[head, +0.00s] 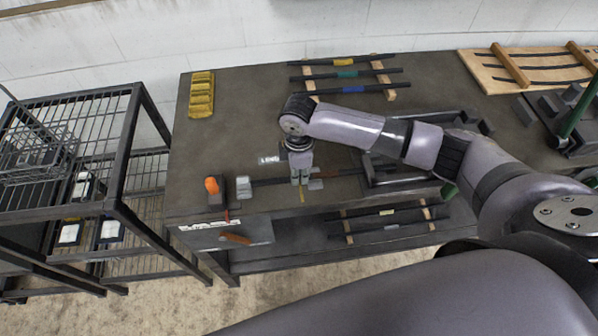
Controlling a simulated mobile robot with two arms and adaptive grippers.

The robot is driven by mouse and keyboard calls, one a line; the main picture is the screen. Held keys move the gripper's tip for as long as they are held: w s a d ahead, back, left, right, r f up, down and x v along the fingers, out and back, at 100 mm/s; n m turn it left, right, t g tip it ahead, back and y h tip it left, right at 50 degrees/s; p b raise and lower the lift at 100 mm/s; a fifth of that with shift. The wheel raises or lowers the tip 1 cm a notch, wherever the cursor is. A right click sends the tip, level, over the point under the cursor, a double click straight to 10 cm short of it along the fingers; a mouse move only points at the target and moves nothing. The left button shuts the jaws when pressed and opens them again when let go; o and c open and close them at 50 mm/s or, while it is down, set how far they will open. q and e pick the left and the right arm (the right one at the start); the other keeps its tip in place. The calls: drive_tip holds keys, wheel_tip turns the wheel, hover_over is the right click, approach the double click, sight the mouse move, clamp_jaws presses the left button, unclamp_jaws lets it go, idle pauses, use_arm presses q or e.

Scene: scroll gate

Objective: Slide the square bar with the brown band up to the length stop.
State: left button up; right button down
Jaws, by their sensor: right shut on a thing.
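A dark bar (268,182) lies along the front of the workbench, running left to right under my right gripper. My right gripper (301,181) points down and is shut on the bar. A small grey block (243,187), which looks like the length stop, stands at the bar's left end. I cannot tell whether bar and block touch. My left gripper is not in view.
An orange-topped piece (212,186) stands left of the grey block. A dark metal frame (372,178) is right of the gripper. Several banded bars lie on a wooden rack (384,76) behind. A yellow block (201,94) sits back left. The left bench top is mostly clear.

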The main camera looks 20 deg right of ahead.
sight(272, 180)
drive_tip(key=shift+a, duration=0.1)
idle(0.7)
drive_tip(key=shift+w+a+r, duration=0.1)
drive_tip(key=shift+a+r, duration=0.05)
drive_tip(key=shift+a, duration=0.75)
drive_tip(key=shift+w+a, duration=0.3)
drive_tip(key=shift+a, duration=0.7)
drive_tip(key=shift+w+a, duration=0.25)
drive_tip(key=shift+a, duration=0.7)
drive_tip(key=shift+w+a, duration=0.2)
drive_tip(key=shift+a, duration=0.3)
drive_tip(key=shift+w+a, duration=0.15)
drive_tip(key=shift+a, duration=0.3)
drive_tip(key=shift+s+d+p, duration=0.15)
drive_tip(key=shift+d+p, duration=0.15)
drive_tip(key=shift+d, duration=0.15)
drive_tip(key=c, duration=1.8)
unclamp_jaws()
drive_tip(key=shift+a, duration=0.1)
drive_tip(key=shift+o, duration=1.2)
wheel_tip(272, 180, up, 12)
